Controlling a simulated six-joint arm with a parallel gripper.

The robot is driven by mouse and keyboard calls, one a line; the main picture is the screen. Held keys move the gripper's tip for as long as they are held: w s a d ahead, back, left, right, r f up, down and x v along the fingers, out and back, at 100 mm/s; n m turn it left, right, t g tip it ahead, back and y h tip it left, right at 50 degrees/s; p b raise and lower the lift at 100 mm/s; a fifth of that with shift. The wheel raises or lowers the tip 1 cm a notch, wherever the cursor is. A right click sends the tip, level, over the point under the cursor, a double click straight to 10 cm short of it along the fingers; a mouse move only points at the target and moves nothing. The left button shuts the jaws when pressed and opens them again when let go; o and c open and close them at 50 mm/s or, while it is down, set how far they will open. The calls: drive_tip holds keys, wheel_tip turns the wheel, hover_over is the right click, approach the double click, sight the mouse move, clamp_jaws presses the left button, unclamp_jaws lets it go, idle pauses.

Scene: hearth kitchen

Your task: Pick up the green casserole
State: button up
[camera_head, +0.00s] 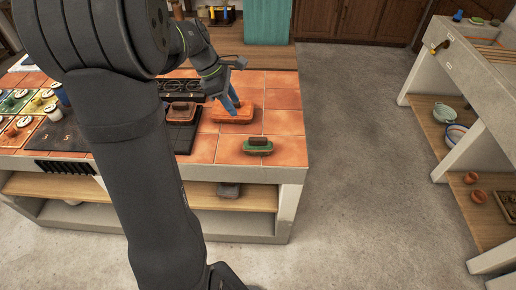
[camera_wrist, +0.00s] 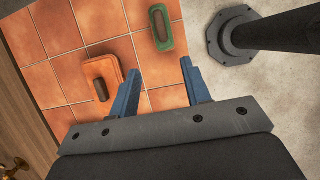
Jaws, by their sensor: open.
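The green casserole (camera_head: 258,150) is a small oblong dish with a dark brown top piece. It sits on the orange tiled counter near its front right corner. In the wrist view the green casserole (camera_wrist: 166,44) lies beyond my fingertips, slightly above the gap between them. My gripper (camera_head: 233,98) has blue fingers and is above the counter, behind and left of the green casserole in the head view. In the wrist view my gripper (camera_wrist: 160,69) is open, with nothing between its fingers.
An orange casserole (camera_head: 232,116) sits close behind and left of the green one; it also shows in the wrist view (camera_wrist: 107,68), beside my left finger. A brown dish (camera_head: 180,113) stands on a dark mat (camera_head: 183,139) farther left. Tiles around the green casserole are clear.

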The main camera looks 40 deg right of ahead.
hover_over(255, 138)
drive_tip(key=w+a, duration=0.2)
drive_tip(key=f, duration=0.9)
drive_tip(key=shift+d+f, duration=0.2)
drive_tip(key=shift+f, duration=0.15)
drive_tip(key=shift+s+x, duration=0.2)
drive_tip(key=shift+x, duration=2.5)
drive_tip(key=shift+a, duration=0.1)
drive_tip(key=shift+c, duration=0.4)
drive_tip(key=shift+r, duration=0.1)
clamp_jaws()
